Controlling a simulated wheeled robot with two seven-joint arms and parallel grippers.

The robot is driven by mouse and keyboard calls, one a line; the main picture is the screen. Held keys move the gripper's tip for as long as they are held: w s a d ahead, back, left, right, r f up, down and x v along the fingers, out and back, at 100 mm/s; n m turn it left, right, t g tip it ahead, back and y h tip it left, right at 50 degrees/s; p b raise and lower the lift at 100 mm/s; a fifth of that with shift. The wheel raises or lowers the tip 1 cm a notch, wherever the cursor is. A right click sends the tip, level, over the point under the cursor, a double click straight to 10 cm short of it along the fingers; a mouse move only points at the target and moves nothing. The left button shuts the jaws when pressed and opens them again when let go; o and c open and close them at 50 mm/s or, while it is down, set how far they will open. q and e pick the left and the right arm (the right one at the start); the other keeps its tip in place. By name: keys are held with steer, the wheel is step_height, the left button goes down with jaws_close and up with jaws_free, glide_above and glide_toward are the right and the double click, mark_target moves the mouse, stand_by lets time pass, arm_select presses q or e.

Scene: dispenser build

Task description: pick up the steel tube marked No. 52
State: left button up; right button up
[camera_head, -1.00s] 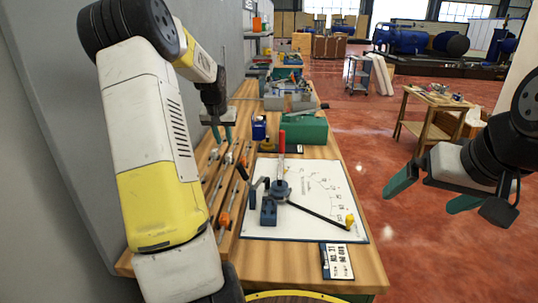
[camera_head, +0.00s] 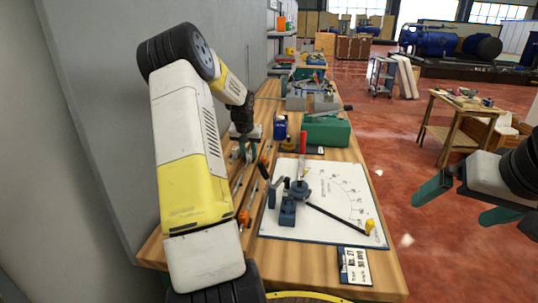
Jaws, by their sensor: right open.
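My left gripper (camera_head: 246,152) points down over the left side of the wooden bench, among thin rods and tubes lying along its wall side. Several thin rods with orange ends (camera_head: 243,218) lie there, partly hidden by my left arm. I cannot read No. 52 on any of them, so I cannot tell which is that tube. My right gripper (camera_head: 462,205) is open and empty over the floor, right of the bench.
A white chart board (camera_head: 335,215) lies on the bench with a blue clamp-like device (camera_head: 290,205) and a red-handled lever (camera_head: 302,150). A label card (camera_head: 355,266) is at the front. A green box (camera_head: 327,130) stands behind. A grey wall (camera_head: 110,120) borders the left.

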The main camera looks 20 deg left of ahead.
arm_select(q)
jaws_close()
steer(key=shift+r, duration=0.1)
